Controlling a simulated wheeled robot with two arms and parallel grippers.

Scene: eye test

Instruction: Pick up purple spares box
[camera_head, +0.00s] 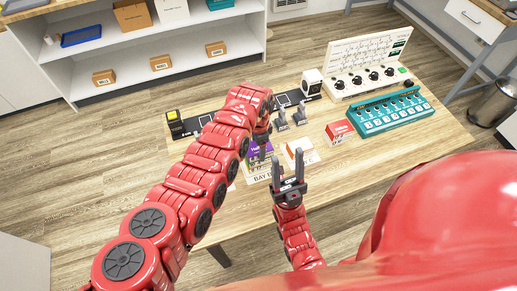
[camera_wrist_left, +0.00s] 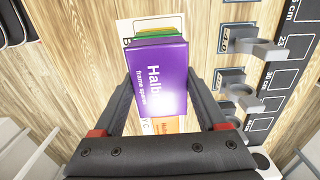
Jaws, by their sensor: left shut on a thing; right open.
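The purple spares box (camera_wrist_left: 158,78), with white lettering starting "Halb", sits between the two dark fingers of my left gripper (camera_wrist_left: 160,92) in the left wrist view. The fingers are shut on its sides. In the head view the purple box (camera_head: 259,153) shows just below my left gripper (camera_head: 262,138), partly hidden by it. I cannot tell whether the box is clear of what lies under it. Green and yellow edges show behind it in the wrist view. My right gripper (camera_head: 289,168) is open and empty, fingers pointing up the picture, to the right of the box.
A white bay card (camera_head: 262,178) lies under the box area. A red box (camera_head: 339,131), a white-and-orange box (camera_head: 299,151), grey clamps (camera_head: 290,117) and a teal unit (camera_head: 390,112) stand to the right. A black-and-yellow item (camera_head: 175,124) is at the left. The front right tabletop is bare.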

